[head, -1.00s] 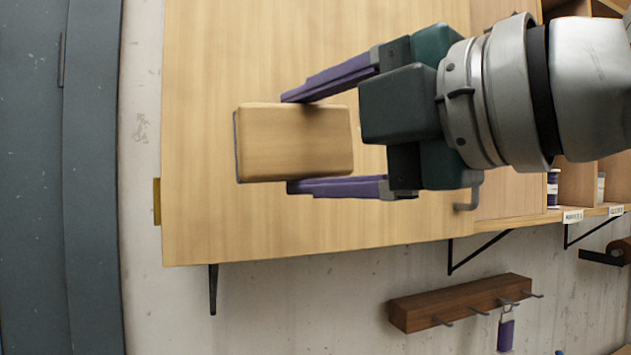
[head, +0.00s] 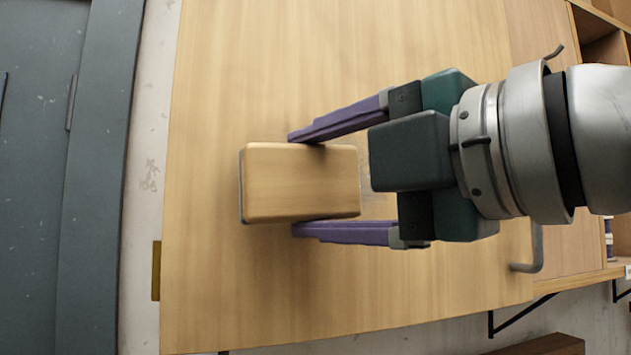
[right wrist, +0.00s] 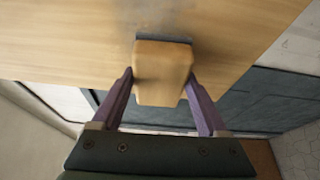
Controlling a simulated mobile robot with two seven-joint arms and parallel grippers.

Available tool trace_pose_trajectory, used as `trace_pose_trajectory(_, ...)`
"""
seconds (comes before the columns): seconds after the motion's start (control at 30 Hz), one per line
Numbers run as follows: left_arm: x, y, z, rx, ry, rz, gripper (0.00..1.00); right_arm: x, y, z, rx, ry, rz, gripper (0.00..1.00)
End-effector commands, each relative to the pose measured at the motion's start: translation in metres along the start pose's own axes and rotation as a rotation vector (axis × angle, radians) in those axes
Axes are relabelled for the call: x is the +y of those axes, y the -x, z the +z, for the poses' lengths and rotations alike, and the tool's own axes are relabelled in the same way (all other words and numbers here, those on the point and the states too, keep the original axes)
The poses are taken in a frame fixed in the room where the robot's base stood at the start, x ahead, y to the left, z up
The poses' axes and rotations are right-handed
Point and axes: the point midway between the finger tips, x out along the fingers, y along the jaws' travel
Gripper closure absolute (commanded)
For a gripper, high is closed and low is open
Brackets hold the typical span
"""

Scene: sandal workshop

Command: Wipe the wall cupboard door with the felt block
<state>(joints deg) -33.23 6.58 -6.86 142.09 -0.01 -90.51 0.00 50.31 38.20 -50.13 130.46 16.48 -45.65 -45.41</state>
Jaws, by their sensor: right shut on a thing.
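The felt block (head: 300,182), a light wooden block with a thin dark felt layer, is between the purple fingers of my right gripper (head: 305,184). The gripper is shut on it. The block also shows in the right wrist view (right wrist: 162,75), its dark felt side at or very near the door's face; I cannot tell whether it touches. The wall cupboard door (head: 230,290) is a broad light-wood panel behind the block. A faint greyish smudge shows on the panel in the right wrist view. My left gripper is not in view.
A metal door handle (head: 538,250) sticks out at the lower right of the panel. A brass hinge (head: 156,270) is at its left edge. A dark grey door (head: 60,180) stands at far left. Open shelving (head: 600,50) is at right, with black brackets (head: 520,312) below.

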Motion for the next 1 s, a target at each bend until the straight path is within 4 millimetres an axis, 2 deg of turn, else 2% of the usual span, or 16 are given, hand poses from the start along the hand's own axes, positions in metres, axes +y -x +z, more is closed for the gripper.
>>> trace_pose_trajectory(0.53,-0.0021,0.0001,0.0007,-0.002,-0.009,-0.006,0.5,0.0006,-0.0003,0.0001,0.0,0.0,0.001,0.68)
trace_pose_trajectory(1.0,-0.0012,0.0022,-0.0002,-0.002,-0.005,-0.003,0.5,0.001,-0.0089,0.0035,0.001,-0.001,0.001,0.68)
